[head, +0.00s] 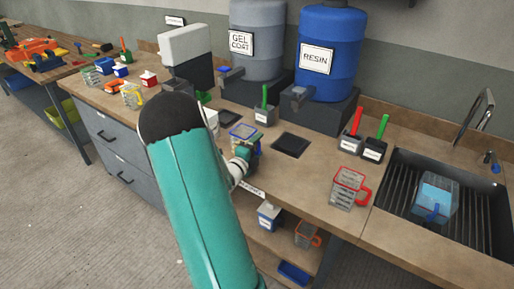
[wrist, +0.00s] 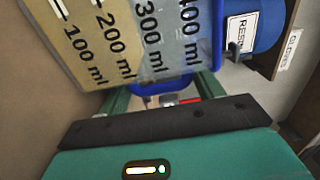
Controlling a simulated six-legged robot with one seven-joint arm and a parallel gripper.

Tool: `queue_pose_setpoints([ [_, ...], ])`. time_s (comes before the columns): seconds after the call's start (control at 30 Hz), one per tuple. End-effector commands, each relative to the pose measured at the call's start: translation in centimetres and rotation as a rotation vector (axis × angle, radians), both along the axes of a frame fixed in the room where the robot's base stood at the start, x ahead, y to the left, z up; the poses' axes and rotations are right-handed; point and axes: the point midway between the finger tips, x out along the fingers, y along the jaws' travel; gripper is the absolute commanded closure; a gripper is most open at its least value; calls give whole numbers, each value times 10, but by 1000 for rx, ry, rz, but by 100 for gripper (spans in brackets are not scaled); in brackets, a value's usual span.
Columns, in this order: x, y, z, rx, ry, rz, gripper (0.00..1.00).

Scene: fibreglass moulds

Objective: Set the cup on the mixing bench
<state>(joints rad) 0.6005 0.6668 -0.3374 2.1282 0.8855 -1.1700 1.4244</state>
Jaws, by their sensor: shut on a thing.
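A clear measuring cup with a blue rim (head: 243,132) is at the wooden bench (head: 310,185), left of a dark square pad. My gripper (head: 241,162) is at its near side and shut on its blue handle. In the wrist view the cup (wrist: 140,40) fills the upper left, with black ml marks, and its blue handle (wrist: 155,87) lies between the green fingers of my gripper (wrist: 162,92). My arm hides part of the bench. I cannot tell whether the cup's base touches the bench.
A blue resin drum (head: 330,60) and grey gel coat drum (head: 258,45) stand behind. A dark pad (head: 290,145), red-handled cup (head: 348,188), brush holders (head: 374,150) and a sink (head: 450,205) with a blue-handled cup are to the right. Bench between pad and red-handled cup is clear.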

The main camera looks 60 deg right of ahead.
Motion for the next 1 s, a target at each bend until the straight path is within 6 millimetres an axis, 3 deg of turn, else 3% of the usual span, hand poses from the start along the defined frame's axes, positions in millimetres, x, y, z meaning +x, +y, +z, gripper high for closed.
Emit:
queue_pose_setpoints([
  [0.2,0,0,-2,-1,0,0,77],
  [0.23,0,0,-2,0,1,1,32],
  [0.27,0,0,-2,0,0,0,26],
  [0.67,1,3,1,1,0,2,25],
  [0.77,3,16,0,2,0,3,25],
  [1.0,9,66,1,2,0,5,25],
])
